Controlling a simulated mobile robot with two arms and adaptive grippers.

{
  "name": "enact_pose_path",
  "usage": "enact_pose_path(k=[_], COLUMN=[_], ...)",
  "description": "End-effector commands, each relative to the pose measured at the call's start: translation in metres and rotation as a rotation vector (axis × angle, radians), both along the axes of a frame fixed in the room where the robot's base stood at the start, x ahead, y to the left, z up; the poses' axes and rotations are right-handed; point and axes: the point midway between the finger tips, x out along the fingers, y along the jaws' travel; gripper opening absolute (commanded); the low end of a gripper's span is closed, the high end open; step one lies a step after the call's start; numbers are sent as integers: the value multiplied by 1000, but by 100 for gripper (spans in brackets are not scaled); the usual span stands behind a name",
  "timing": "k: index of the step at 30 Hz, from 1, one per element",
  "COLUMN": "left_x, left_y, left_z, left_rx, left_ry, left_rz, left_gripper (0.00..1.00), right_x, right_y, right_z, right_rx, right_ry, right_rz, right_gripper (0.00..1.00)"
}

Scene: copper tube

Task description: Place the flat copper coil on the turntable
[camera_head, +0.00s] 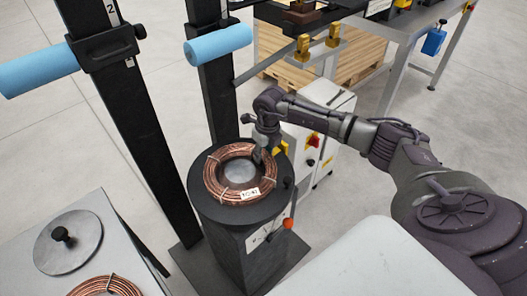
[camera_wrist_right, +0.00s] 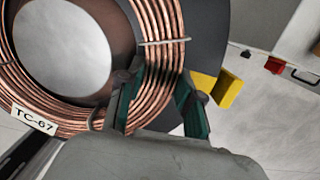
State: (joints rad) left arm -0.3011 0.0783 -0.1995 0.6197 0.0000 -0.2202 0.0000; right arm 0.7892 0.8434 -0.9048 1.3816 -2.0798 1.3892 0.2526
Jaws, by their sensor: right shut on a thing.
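The flat copper coil (camera_head: 213,176) is a round, tied ring with a white label. It lies flat over the black round turntable (camera_head: 283,190), roughly centred, with a pale disc showing through its middle. I cannot tell whether a small gap is left under it. My right gripper (camera_head: 262,154) is shut on the coil's far right side. In the right wrist view its green fingers (camera_wrist_right: 160,88) straddle the copper strands (camera_wrist_right: 160,28), and the label reads TC-67. The dark turntable surface (camera_wrist_right: 208,45) shows beside the coil. My left gripper is not in view.
A second copper coil (camera_head: 105,287) and a grey knobbed disc (camera_head: 68,243) lie on a table at lower left. Black posts with blue rollers (camera_head: 218,43) stand behind the turntable. A white control box (camera_head: 328,120) stands just right, under my right arm.

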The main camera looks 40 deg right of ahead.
Motion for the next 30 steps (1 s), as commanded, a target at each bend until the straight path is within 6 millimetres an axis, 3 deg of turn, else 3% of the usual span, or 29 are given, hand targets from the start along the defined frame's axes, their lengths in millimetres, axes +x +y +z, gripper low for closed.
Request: enact_pose_path(k=[7,8,9,20,23,30], left_x=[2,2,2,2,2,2], left_y=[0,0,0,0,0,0], left_z=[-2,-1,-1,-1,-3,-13], left_rx=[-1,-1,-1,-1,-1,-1], left_ry=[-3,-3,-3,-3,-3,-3], left_rz=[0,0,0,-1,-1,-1], left_gripper=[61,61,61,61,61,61], right_x=[1,0,0,0,-1,-6], right_y=[1,0,0,0,0,-2], right_z=[0,-1,-1,3,14,63], right_rx=[3,0,0,0,0,-1], right_ry=[-5,-1,-1,-2,-4,-6], right_rz=[-1,0,0,0,1,1], right_gripper=[0,40,45,45,45,45])
